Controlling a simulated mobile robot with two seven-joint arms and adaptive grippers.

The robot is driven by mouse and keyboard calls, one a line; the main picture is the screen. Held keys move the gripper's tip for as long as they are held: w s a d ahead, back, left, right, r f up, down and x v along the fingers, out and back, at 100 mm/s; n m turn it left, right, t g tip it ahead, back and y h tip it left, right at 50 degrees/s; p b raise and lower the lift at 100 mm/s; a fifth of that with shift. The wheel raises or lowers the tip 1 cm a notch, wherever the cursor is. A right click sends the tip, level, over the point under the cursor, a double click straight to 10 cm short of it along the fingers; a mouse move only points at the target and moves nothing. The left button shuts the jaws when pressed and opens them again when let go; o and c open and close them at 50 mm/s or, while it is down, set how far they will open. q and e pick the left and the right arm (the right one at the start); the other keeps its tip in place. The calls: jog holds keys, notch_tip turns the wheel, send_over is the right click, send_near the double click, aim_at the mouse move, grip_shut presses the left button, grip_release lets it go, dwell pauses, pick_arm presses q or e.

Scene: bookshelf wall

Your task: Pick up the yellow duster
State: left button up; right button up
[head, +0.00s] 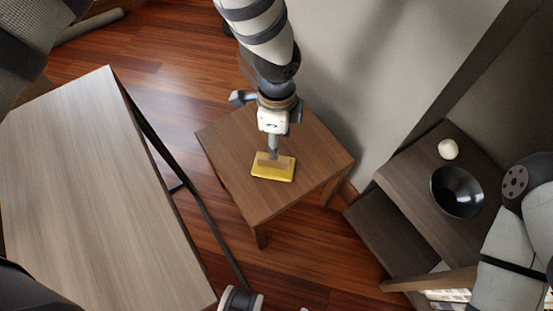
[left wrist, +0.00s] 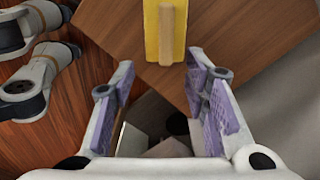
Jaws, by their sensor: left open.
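My left gripper (left wrist: 159,68) is open and empty there. Whether any part of it touches the duster is unclear. My right gripper is not visible; only part of my right arm shows at the right edge.
A larger light-wood table (head: 90,190) stands at the left. At the right, a dark shelf unit (head: 410,180) holds a black bowl (head: 458,191) and a small white object (head: 448,149). A pale wall (head: 370,90) is close behind the small table. Wooden floor shows between the tables.

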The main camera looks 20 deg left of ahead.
aim_at(274, 163)
pick_arm(q)
jog(key=f, duration=0.3)
jog(key=f+b, duration=0.1)
jog(key=f, duration=0.3)
jog(key=a+f, duration=0.1)
jog(key=f, duration=0.3)
jog(key=shift+w+f+b, duration=0.1)
jog(key=shift+w+b, duration=0.25)
grip_shut()
